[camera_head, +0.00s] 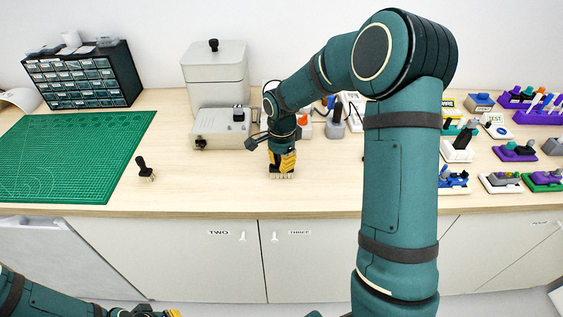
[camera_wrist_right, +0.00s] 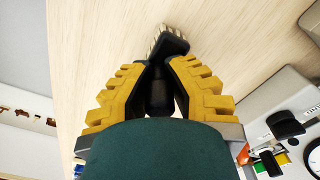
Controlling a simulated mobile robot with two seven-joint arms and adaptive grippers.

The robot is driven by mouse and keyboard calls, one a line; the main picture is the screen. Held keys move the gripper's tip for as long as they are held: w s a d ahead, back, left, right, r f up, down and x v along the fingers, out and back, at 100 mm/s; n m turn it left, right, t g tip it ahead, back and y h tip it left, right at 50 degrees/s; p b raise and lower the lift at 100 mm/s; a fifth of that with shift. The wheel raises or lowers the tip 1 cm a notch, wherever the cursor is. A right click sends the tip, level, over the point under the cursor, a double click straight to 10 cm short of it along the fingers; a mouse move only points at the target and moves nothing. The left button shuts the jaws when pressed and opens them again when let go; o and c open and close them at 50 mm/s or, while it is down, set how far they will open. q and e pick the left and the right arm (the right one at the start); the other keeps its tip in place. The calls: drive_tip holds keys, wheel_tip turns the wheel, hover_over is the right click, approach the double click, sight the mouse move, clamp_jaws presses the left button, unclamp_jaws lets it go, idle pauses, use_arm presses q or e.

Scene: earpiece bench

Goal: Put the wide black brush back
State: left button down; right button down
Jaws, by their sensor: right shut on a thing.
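The wide black brush (camera_wrist_right: 172,43) is between the yellow fingers of my right gripper (camera_wrist_right: 162,85), which is shut on its black handle. Its pale bristles show past the fingertips. In the head view my right gripper (camera_head: 283,160) is low over the front middle of the bench, with the bristles (camera_head: 281,176) pointing down at the wood. I cannot tell whether they touch it. A second, narrower black brush (camera_head: 147,172) stands upright on the bench to the left. My left gripper (camera_head: 160,313) shows only partly at the bottom edge; its fingers are mostly cut off.
A green cutting mat (camera_head: 75,155) lies at the left, with a black drawer cabinet (camera_head: 85,78) behind. A grey box (camera_head: 222,128) and a lidded bin (camera_head: 215,75) stand behind my right gripper. Several coloured trays and parts crowd the right. Bare wood lies between the brushes.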

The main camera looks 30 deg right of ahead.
drive_tip(key=c, duration=1.1)
unclamp_jaws()
drive_tip(key=shift+f, duration=0.15)
drive_tip(key=shift+o, duration=0.2)
drive_tip(key=shift+r, duration=0.4)
wheel_tip(320, 180, up, 12)
drive_tip(key=shift+f+p, duration=0.2)
drive_tip(key=shift+p, duration=0.9)
